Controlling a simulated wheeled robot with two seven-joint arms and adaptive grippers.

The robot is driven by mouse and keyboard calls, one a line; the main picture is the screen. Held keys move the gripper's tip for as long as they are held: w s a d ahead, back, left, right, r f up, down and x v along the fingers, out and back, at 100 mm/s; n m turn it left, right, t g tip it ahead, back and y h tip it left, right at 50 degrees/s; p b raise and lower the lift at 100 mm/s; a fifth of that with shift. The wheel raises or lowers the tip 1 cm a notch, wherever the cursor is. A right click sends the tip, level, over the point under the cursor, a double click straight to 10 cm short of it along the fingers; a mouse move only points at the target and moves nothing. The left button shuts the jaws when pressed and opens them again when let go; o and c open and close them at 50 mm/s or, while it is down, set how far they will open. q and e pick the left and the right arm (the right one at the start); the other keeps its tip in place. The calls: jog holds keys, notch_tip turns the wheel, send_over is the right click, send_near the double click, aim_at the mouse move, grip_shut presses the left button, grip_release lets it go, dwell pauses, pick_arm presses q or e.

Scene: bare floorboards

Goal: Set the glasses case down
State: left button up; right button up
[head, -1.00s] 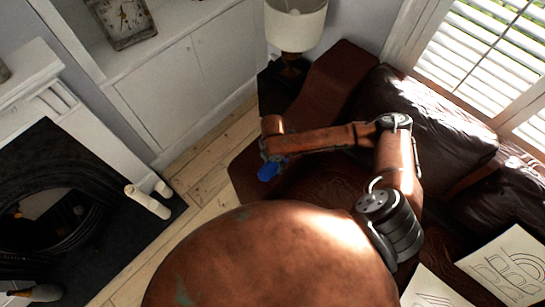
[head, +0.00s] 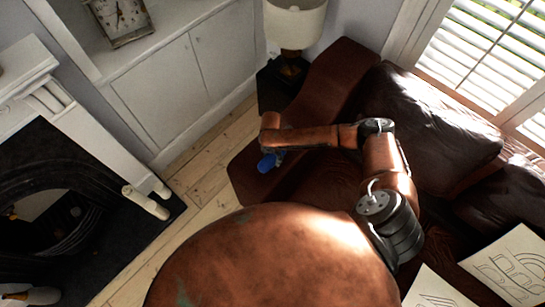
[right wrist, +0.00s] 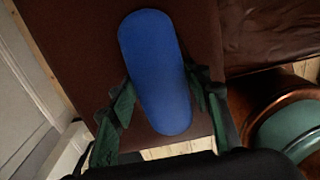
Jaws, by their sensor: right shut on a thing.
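The glasses case is a smooth blue oblong with rounded ends. In the head view the case (head: 266,163) shows as a small blue shape at the end of my right arm, over the brown leather sofa's arm (head: 246,178). My right gripper (head: 279,158) is partly hidden behind its own wrist there. In the right wrist view the case (right wrist: 152,62) lies lengthwise between the two green-padded fingers of my gripper (right wrist: 160,101), which is shut on it. Brown leather is behind the case; I cannot tell whether they touch. My left gripper is not in view.
A lamp (head: 296,25) stands on a dark side table (head: 275,92) beyond the sofa. A black fireplace (head: 50,215) with white candles (head: 146,202) is at left. Papers (head: 508,265) lie at lower right. Bare floorboards (head: 205,165) run between.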

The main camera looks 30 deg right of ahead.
aim_at(272, 156)
jog(key=shift+f, duration=0.1)
jog(key=o, duration=1.2)
notch_tip(272, 156, up, 12)
jog(key=p, duration=0.1)
jog(key=shift+r+p, duration=0.2)
jog(key=shift+p, duration=0.2)
jog(key=shift+w, duration=0.1)
